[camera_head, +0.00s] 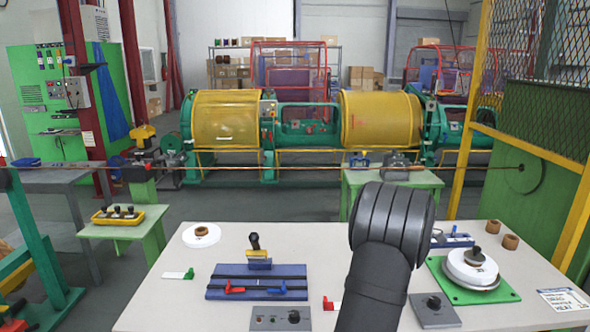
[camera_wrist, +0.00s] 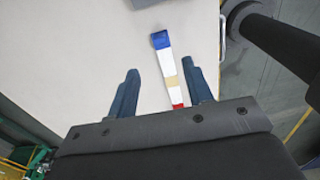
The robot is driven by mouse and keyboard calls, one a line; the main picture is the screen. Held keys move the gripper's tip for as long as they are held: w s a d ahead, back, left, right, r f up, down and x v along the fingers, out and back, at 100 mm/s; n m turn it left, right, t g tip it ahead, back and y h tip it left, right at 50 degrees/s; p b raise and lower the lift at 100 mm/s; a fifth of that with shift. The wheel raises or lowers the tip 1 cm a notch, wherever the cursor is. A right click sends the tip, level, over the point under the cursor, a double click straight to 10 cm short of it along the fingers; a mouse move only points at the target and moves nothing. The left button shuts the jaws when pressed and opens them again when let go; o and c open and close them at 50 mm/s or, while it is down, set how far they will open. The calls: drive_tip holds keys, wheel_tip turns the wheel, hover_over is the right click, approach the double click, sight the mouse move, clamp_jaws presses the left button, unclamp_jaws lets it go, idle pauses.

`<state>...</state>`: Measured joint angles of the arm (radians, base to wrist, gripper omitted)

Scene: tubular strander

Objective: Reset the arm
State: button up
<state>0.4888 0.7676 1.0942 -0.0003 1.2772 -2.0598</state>
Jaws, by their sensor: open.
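My gripper (camera_wrist: 164,72) shows in the wrist view with its two dark blue fingers spread apart, open and with nothing gripped. Beyond the fingers, a white strip (camera_wrist: 170,67) with a blue end, a tan band and a red end lies on the pale table. It appears in the gap between the fingers, and I cannot tell how far below them it is. In the head view my black arm rises at the right of the middle over the worktable (camera_head: 205,285), and my gripper is hidden there.
A yellow mesh guard (camera_head: 475,120) stands at the right.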

wheel_tip(320, 180, down, 11)
drive_tip(key=shift+r, duration=0.2)
wheel_tip(320, 180, up, 7)
drive_tip(key=shift+a+r, duration=0.2)
drive_tip(key=shift+a, duration=1)
